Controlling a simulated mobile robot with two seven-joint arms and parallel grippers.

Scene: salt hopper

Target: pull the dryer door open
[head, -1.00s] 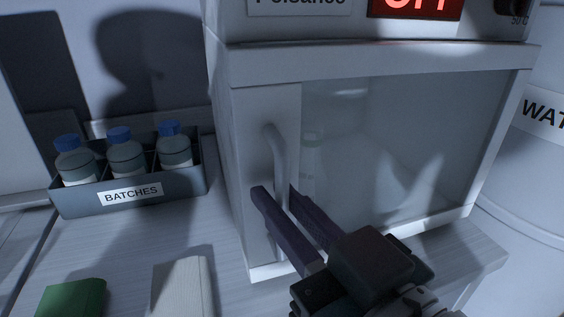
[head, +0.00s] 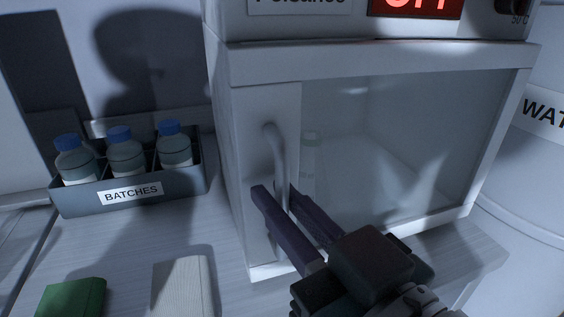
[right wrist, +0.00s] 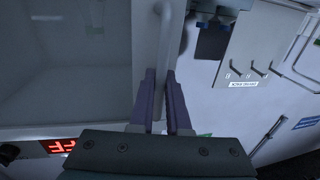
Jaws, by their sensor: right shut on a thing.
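The dryer (head: 385,62) is a white box with a glazed door (head: 258,105). The door's pale upright handle (head: 277,150) is near its left edge. My right gripper (head: 276,192) is shut on the lower part of the handle, with one dark purple finger on each side. In the right wrist view the handle (right wrist: 172,28) runs down between the fingers (right wrist: 161,88). The door looks at or very near its frame; I cannot tell whether there is a small gap. A vial (head: 309,158) shows behind the glass. My left gripper is not in view.
A grey rack labelled BATCHES (head: 85,203) holds three blue-capped bottles left of the dryer. A green block (head: 72,299) and a whitish block (head: 182,288) are at the front of the bench. A white drum (head: 535,165) stands right.

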